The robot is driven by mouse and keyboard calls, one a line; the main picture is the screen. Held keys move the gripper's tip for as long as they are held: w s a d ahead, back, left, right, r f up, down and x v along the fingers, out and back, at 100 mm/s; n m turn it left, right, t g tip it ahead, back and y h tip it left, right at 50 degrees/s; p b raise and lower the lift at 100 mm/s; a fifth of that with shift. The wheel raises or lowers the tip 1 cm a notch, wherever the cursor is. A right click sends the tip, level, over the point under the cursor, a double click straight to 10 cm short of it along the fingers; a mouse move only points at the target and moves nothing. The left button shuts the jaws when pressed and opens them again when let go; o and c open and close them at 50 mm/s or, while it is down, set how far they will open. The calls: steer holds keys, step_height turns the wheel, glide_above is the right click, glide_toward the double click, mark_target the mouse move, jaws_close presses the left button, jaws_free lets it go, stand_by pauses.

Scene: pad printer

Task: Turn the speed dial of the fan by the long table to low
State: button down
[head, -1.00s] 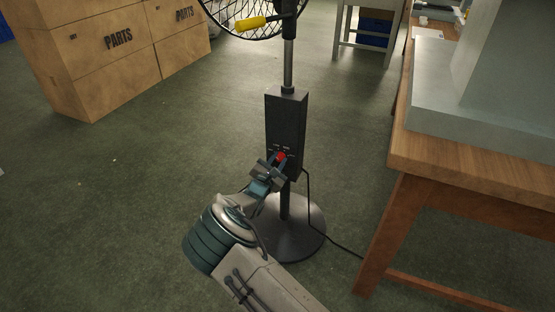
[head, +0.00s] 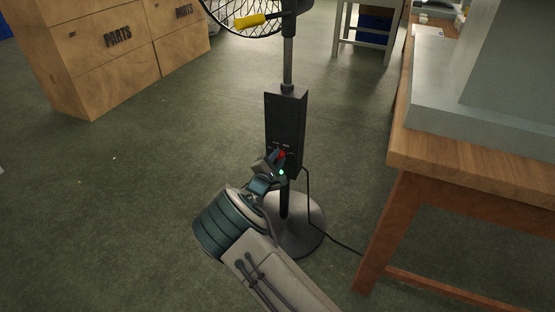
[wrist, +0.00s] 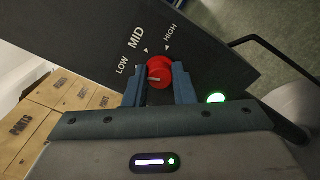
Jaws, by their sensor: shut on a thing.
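The fan (head: 284,125) stands left of the long table, with a dark control box on its pole. Its red speed dial (wrist: 159,66) sits on the box face, and shows small in the head view (head: 282,153). The labels LOW, MID and HIGH fan out above the dial in the wrist view. My gripper (wrist: 158,84) is shut on the dial, one finger on each side. A pale mark shows on the dial's lower part; I cannot tell surely which label it points to. The fingers partly hide the dial's sides.
The long wooden table (head: 490,170) stands close on the right, with a grey machine base on it. Cardboard PARTS boxes (head: 115,50) stand at the back left. The fan's cable (head: 335,243) runs along the floor toward the table. The floor on the left is clear.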

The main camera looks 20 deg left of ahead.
steer(key=c, duration=1.2)
jaws_free()
steer(key=shift+s, duration=0.1)
steer(key=s+a+p, duration=0.1)
steer(key=s+p, duration=0.3)
steer(key=s, duration=0.9)
steer(key=shift+s, duration=0.35)
